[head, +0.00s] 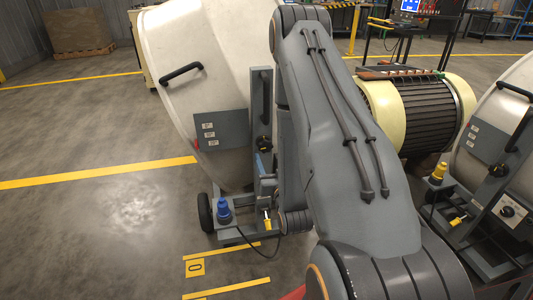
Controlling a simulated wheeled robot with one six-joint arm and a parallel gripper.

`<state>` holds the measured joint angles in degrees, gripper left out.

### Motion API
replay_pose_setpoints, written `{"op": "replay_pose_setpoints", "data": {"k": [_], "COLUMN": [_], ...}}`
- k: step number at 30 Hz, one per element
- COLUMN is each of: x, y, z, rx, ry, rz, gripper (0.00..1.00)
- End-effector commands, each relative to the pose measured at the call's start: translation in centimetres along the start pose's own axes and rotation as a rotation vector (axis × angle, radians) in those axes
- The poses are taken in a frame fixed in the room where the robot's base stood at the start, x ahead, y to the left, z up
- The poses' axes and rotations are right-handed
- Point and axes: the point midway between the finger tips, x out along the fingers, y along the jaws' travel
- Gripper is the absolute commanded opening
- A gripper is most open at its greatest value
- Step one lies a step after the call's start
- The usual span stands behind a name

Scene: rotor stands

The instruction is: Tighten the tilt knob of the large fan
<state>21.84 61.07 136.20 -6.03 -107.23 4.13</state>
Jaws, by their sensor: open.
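The large fan is a white drum (200,75) with a black handle (181,74), tilted on a grey wheeled stand (234,233) left of centre. A grey panel (221,131) with small labels is on its side. A black knob (264,143) sits on the stand's upright post (262,100), just left of my forearm. Contact with the knob cannot be made out. My arm hides the fan's right side.
A blue plug (224,210) and yellow lever (267,220) are low on the stand; a cable lies on the floor. A second fan (485,135) stands at right. A ribbed cream drum (420,112) is behind my arm. The floor (90,235) at left is clear.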

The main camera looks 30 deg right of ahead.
Motion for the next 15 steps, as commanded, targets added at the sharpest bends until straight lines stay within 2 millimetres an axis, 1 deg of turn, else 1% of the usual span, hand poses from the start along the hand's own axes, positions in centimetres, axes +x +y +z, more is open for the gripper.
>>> {"op": "replay_pose_setpoints", "data": {"k": [1,3,7,12,15], "x": [0.9,2.0,3.9,5.2,5.5], "y": [-0.1,-0.1,-0.1,-0.1,-0.1], "z": [-0.1,-0.1,0.0,0.0,0.0], "rx": [-0.001,-0.001,-0.001,-0.001,-0.001], "ry": [0.004,0.004,0.001,0.000,0.000], "rz": [-0.001,-0.002,-0.002,-0.001,-0.001], "gripper": [0.58,0.58,0.58,0.58,0.58]}}
